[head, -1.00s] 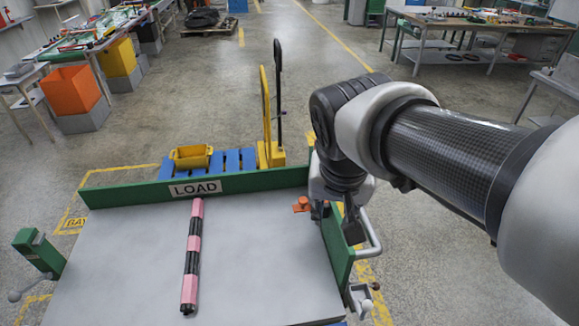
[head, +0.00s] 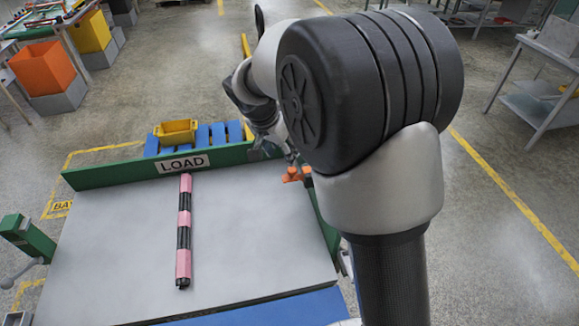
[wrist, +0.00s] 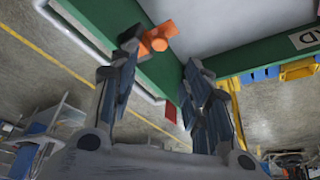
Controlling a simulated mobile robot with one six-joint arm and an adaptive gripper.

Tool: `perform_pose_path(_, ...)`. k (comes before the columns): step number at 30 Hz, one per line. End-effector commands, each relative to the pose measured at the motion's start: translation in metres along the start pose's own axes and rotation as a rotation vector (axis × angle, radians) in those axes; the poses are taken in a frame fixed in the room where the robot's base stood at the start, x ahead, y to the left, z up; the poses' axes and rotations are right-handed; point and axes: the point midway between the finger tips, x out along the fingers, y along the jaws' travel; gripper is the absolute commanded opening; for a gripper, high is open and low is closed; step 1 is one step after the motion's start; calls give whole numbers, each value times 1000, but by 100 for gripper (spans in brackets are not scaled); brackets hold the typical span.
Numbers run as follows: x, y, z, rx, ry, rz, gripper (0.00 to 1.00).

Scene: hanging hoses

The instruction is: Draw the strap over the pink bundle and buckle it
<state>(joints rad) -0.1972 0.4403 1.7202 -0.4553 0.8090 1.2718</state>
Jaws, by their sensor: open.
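An orange T-shaped piece (head: 296,174) sits on the green wall at the bed's right side, near the far corner. It also shows in the wrist view (wrist: 155,38), by the left fingertip; I cannot tell if it is the strap's end. My gripper (wrist: 161,60) is open and empty, fingers apart over the green wall. In the head view my gripper (head: 285,150) is partly hidden by my arm. No strap band or buckle is clearly visible.
A green wall with a LOAD sign (head: 184,164) closes the bed's far end. A yellow bin (head: 176,131) on a blue pallet stands behind it. A green post with a handle (head: 28,238) stands at the left. The bed beside the bundle is clear.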

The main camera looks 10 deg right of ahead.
Motion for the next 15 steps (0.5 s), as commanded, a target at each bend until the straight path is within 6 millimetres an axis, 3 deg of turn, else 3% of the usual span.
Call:
perform_pose_path(1,15,1,1,0,-2,4,44)
perform_pose_path(6,53,1,1,0,-2,3,44)
perform_pose_path(15,104,1,0,0,-1,2,44)
